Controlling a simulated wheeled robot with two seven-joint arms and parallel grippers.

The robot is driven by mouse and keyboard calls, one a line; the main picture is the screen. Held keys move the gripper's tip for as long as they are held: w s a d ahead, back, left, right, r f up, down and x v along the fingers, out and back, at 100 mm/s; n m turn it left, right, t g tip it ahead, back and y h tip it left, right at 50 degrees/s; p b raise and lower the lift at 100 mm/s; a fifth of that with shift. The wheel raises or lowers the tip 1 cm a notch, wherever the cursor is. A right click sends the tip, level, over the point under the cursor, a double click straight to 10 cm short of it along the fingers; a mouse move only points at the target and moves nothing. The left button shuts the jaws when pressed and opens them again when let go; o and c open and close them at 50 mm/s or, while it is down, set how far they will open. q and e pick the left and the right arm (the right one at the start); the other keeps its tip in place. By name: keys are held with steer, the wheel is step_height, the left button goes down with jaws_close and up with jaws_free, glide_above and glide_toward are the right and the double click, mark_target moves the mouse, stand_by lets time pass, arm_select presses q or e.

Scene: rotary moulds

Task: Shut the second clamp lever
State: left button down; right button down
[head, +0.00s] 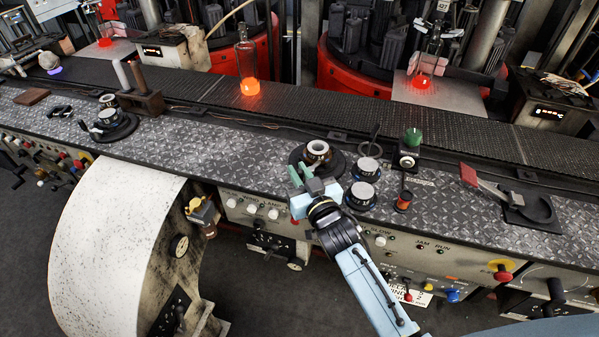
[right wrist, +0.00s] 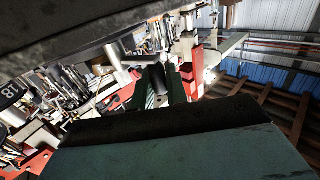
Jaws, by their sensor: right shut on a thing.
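My right gripper (head: 301,172) reaches over the front edge of the console, its green fingers beside a round dark mould base (head: 299,156) with a black-and-white ringed cup (head: 317,150). In the right wrist view the two green fingers (right wrist: 161,80) stand close together with a dark rounded piece (right wrist: 157,76) between them. The gripper is shut on this piece, which looks like a clamp lever's grip. The rest of that lever is hidden by the gripper. A thin black lever (head: 375,137) stands up behind the blue-ringed caps (head: 368,165). My left gripper is not in view.
A green knob (head: 412,137) on a black box and a small red-orange spool (head: 404,201) stand right of the caps. A red-handled lever (head: 468,175) lies farther right. A glowing glass bottle (head: 247,68) stands on the dark conveyor (head: 330,100).

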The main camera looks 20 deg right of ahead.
steer(key=shift+s+r+n+y+p, duration=0.1)
steer(key=shift+r+n+y+p, duration=0.15)
steer(key=shift+n+y+p, duration=0.25)
steer(key=shift+s+d+n+y+p, duration=0.15)
steer(key=shift+n+y+p, duration=0.25)
steer(key=shift+y+p, duration=0.4)
steer(key=shift+s+d+n+g+y, duration=0.1)
steer(key=shift+d+n+g+y, duration=0.1)
steer(key=shift+n+g+y, duration=0.6)
steer(key=shift+s+d+f+n+g+y, duration=0.15)
steer(key=shift+n+y, duration=0.1)
steer(key=shift+y, duration=0.4)
steer(key=shift+s+d+n+g+y, duration=0.15)
steer(key=shift+n+y, duration=0.1)
steer(key=shift+y, duration=0.4)
steer(key=c, duration=1.5)
jaws_free()
steer(key=shift+o, duration=0.2)
steer(key=shift+s+f, duration=0.1)
